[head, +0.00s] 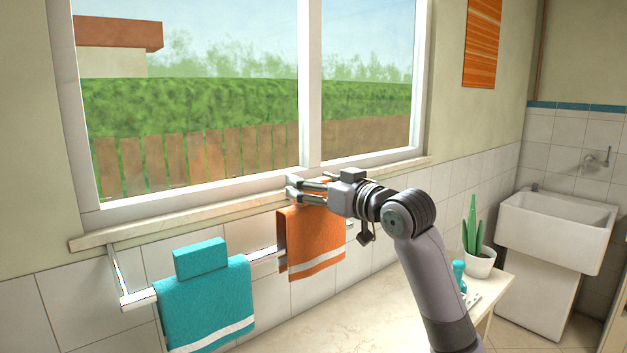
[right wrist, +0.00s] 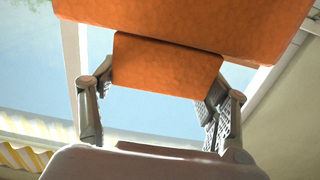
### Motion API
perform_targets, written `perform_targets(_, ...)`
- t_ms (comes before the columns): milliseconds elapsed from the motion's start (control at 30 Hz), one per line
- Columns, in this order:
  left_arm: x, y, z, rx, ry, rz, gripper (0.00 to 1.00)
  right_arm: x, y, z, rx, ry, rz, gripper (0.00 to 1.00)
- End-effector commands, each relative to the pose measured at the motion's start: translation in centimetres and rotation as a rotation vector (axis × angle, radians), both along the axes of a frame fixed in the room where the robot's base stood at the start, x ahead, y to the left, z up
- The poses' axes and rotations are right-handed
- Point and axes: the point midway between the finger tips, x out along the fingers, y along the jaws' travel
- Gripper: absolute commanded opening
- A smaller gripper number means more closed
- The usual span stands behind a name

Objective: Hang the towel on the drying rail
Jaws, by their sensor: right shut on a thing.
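The orange towel (head: 312,245) with a pale stripe near its hem hangs down at the right part of the white drying rail (head: 262,256). It covers the rail there; whether it is folded over the bar or in front of it I cannot tell. In the right wrist view the towel (right wrist: 165,68) shows between both fingers. My left gripper is not in view.
The window sill (head: 220,206) runs close above. A counter with a potted plant (head: 479,262) and a white sink (head: 555,225) are at right.

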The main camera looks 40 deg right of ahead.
Motion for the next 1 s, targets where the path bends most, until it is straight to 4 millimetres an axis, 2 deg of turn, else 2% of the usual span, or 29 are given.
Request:
perform_targets(600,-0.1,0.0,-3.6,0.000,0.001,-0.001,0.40,0.0,0.0,-5.1,-0.001,-0.002,-0.001,0.23)
perform_targets(1000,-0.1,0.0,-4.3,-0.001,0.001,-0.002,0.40,0.0,0.0,-6.2,-0.001,-0.002,-0.001,0.23)
